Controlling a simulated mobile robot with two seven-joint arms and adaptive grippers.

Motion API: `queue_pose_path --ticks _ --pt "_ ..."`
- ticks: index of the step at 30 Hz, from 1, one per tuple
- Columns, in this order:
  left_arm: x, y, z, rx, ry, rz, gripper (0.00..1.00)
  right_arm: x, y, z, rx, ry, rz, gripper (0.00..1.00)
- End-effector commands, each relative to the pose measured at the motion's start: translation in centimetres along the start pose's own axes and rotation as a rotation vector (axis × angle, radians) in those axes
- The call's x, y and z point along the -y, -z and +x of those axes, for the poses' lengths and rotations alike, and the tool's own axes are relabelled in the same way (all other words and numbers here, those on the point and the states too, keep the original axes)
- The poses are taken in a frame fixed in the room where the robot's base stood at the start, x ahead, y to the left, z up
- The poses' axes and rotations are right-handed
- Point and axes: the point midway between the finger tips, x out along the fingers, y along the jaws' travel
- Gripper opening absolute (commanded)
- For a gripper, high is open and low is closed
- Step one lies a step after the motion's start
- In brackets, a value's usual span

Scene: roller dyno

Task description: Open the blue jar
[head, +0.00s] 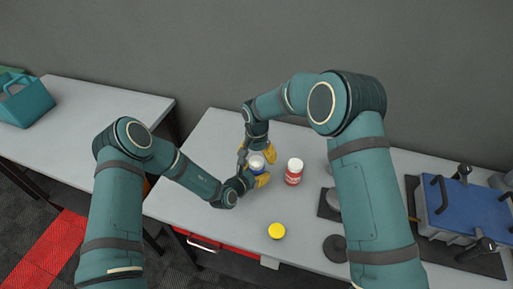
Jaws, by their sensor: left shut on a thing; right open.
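The blue jar (255,170) stands on the grey table, with a pale whitish top; much of its side is hidden by the grippers. My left gripper (253,172) comes in low from the front left and is shut on the blue jar, with a yellow finger showing at its right side. My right gripper (258,153) is open, pointing down at the back of the jar's top, with a yellow finger to the right. Whether it touches the top is unclear.
A red jar with a white lid (294,173) stands just right of the blue jar. A yellow round item (276,231) lies nearer the front edge. Dark discs (334,248) and a blue-topped machine (470,210) are at right. A teal basket (25,102) sits on the left table.

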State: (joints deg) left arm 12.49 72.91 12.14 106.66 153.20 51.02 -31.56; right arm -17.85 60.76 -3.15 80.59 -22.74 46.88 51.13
Motion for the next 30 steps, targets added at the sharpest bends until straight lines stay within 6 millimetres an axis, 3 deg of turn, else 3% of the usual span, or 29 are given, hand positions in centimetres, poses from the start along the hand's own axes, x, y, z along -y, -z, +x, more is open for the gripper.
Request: queue_pose_path --ticks 6,17,21,24,30 --pt "0.0 -0.1 0.0 0.002 0.0 0.0 0.0 0.0 0.0 2.2 0.0 0.0 -0.002 0.83" --pt "0.0 -0.1 0.0 0.002 0.0 0.0 0.0 0.1 0.0 2.6 -0.001 0.001 -0.002 0.83" --pt "0.0 -0.1 0.0 0.002 0.0 0.0 0.0 0.0 0.0 2.6 -0.001 0.001 -0.002 0.37" --pt "0.0 -0.1 0.0 0.002 0.0 0.0 0.0 0.0 0.0 2.6 -0.001 0.001 -0.002 0.09" --pt "0.0 -0.1 0.0 0.002 0.0 0.0 0.0 0.0 0.0 2.6 -0.001 0.001 -0.023 0.08"
